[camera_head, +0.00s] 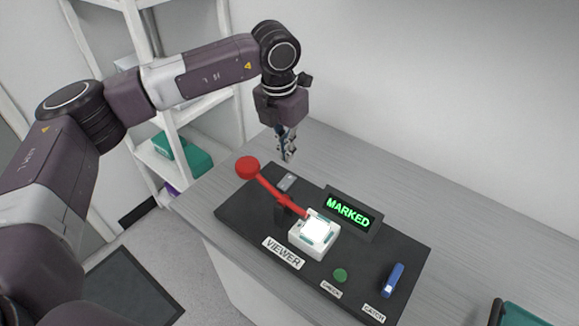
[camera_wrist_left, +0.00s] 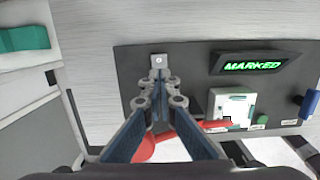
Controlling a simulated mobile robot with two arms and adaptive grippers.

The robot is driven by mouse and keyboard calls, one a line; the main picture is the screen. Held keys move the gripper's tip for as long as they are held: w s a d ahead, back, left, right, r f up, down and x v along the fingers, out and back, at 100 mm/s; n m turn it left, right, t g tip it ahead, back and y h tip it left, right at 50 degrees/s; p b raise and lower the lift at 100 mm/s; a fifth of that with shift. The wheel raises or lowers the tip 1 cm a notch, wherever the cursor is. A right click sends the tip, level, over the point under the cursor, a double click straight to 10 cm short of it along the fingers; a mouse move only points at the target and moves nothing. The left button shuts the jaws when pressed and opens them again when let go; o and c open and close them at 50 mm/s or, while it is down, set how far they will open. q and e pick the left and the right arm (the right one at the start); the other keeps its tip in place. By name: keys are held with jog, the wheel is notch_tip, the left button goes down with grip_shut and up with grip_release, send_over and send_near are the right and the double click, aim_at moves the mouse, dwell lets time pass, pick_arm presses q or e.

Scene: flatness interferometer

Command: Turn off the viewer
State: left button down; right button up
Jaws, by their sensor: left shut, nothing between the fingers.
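The viewer is a white box (camera_head: 312,232) with a brightly glowing top, behind a "VIEWER" label (camera_head: 283,252) on a dark panel (camera_head: 240,213). A red lever (camera_head: 272,188) with a round red knob slants up and leftward from beside the white box. My left gripper (camera_head: 289,156) points down, shut and empty, above the panel's back left end, apart from the lever. In the left wrist view its fingers (camera_wrist_left: 160,95) meet near a small grey plate, and they partly hide the red knob (camera_wrist_left: 143,148). My right gripper is not in view.
A display (camera_head: 349,213) reads "MARKED" in green. A green button (camera_head: 340,275) and a blue switch (camera_head: 393,279) sit on the panel's right part. A small grey plate (camera_head: 287,182) lies below my left gripper. White shelves (camera_head: 152,160) stand at left. The grey tabletop behind is clear.

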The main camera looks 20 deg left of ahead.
aim_at(290, 178)
pick_arm(q)
jog(key=f, duration=0.2)
jog(key=f+p, duration=0.1)
jog(key=f, duration=0.1)
jog(key=f+p, duration=0.1)
jog(key=f, duration=0.1)
jog(key=shift+w+d, duration=0.15)
jog(key=shift+w, duration=0.25)
jog(key=shift+f, duration=0.7)
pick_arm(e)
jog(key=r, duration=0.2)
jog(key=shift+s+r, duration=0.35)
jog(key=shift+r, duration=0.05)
pick_arm(q)
jog(key=shift+w+f+b, duration=0.15)
jog(key=shift+f+b, duration=0.3)
jog(key=shift+b, duration=0.3)
jog(key=shift+r, duration=0.2)
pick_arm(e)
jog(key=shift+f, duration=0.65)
